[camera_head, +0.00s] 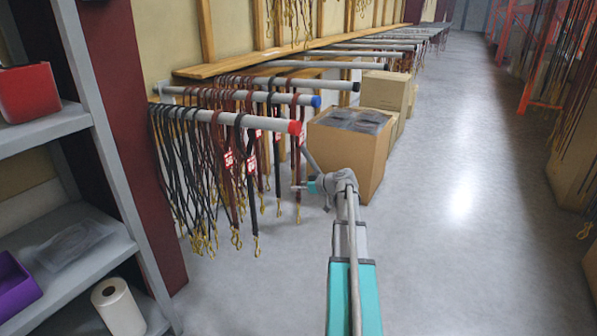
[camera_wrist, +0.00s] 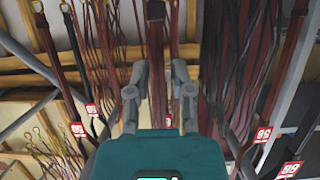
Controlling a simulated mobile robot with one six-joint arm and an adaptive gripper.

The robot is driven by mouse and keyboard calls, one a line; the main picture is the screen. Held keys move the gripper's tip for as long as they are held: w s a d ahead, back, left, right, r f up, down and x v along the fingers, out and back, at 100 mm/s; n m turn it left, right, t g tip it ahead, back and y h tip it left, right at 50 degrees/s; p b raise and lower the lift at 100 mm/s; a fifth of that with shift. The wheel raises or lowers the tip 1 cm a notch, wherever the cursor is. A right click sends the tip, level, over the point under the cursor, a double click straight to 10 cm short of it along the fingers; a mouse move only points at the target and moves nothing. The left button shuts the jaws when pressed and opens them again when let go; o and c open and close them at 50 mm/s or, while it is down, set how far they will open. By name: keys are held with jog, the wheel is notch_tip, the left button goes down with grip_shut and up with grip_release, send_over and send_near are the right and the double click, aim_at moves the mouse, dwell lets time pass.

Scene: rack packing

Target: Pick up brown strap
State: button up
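Brown and black straps hang in a row from the red-capped rod (camera_head: 265,123), with brass hooks at their lower ends. A brown strap (camera_head: 298,170) hangs near my gripper (camera_head: 306,187), at the right of the row in the head view. In the wrist view my gripper (camera_wrist: 160,90) has its two fingers apart. A brown strap (camera_wrist: 157,75) shows in the gap between them, with a black strap top at its upper end. I cannot tell whether a finger touches the strap. The teal gripper body hides what lies below.
A cardboard box (camera_head: 345,155) stands right beside my arm. Blue-capped (camera_head: 290,99) and black-capped (camera_head: 330,84) rods lie behind the red-capped one. A grey shelf (camera_head: 90,235) stands at the left. Red-and-white tags (camera_wrist: 78,130) hang among the straps.

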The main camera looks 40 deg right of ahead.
grip_shut()
jog(key=shift+r, duration=0.2)
jog(key=f+p+v, duration=0.1)
jog(key=v, duration=0.8)
jog(key=s+f+p+v, duration=0.1)
jog(key=f+p+v, duration=0.1)
jog(key=v, duration=0.6)
jog(key=shift+s+d+f, duration=0.15)
jog(key=shift+s+d, duration=0.35)
jog(key=shift+d, duration=0.05)
